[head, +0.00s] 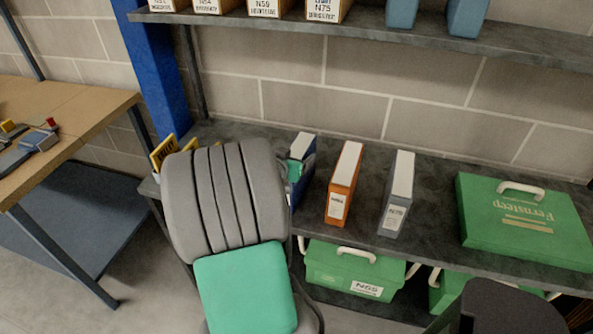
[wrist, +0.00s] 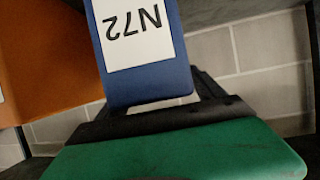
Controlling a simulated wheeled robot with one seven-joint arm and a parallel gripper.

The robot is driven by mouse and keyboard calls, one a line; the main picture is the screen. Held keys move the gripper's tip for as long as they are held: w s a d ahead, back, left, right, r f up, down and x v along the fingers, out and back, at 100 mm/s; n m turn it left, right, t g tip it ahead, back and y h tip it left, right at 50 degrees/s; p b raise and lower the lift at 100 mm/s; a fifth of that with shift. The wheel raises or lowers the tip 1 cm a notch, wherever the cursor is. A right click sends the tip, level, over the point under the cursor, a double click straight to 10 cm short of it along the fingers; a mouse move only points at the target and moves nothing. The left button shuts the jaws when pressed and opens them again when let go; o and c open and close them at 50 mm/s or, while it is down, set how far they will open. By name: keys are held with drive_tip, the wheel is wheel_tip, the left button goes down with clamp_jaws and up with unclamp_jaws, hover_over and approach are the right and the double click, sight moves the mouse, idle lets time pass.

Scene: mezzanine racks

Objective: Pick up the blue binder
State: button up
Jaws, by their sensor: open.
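The blue binder (head: 302,150) stands upright on the dark grey shelf, left of the orange binder. My grey and green arm hides much of it in the head view. In the wrist view the blue binder (wrist: 179,50) is close up, with an upside-down white label reading N72. My gripper (head: 294,172) shows only as a small green and dark part beside the blue binder in the head view.
An orange binder (head: 344,182) and a grey binder (head: 397,192) stand to the right on the shelf (head: 425,240). A green case (head: 525,225) lies further right. Green boxes (head: 355,268) sit below. An upper shelf (head: 380,32) and blue post (head: 157,75) bound the space.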

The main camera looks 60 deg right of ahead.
drive_tip(key=shift+a, duration=0.1)
clamp_jaws()
idle(0.8)
